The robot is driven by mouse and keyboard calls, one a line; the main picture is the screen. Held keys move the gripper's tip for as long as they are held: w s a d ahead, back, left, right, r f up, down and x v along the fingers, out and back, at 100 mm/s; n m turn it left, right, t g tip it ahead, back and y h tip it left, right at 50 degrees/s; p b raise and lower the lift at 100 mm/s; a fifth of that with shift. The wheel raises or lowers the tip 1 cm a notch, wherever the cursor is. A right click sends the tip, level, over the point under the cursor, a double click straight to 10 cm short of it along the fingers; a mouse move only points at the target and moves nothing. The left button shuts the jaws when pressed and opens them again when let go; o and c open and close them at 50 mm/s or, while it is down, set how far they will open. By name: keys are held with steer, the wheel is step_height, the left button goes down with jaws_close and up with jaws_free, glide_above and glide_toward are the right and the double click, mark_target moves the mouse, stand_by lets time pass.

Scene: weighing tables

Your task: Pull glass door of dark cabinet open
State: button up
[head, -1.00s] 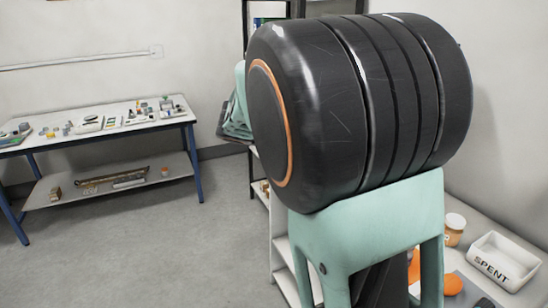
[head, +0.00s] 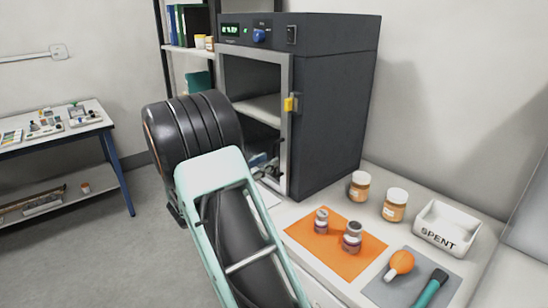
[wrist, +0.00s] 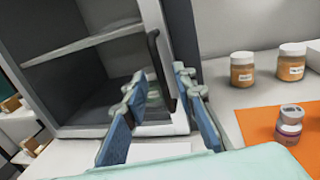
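The dark cabinet (head: 335,110) stands on the bench by the wall. Its glass door (head: 252,100), in a pale frame, appears shut against the front. The inside shelf shows through it. In the wrist view, a dark upright handle (wrist: 161,75) is on the right side of the door frame (wrist: 154,15). My gripper (wrist: 160,88) is open, its blue-padded fingers on either side of the handle's lower part. Contact cannot be told. In the head view, my gripper (head: 266,166) is small and partly hidden behind my arm, low before the door.
Two amber jars (head: 360,186) (head: 395,205), a white SPENT tray (head: 446,228) and an orange mat (head: 330,250) with two small vials lie right of the cabinet. A shelf rack (head: 180,48) stands behind left.

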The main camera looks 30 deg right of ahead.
mark_target(274, 176)
steer(key=shift+x, duration=2.25)
steer(key=shift+c, duration=0.2)
jaws_close()
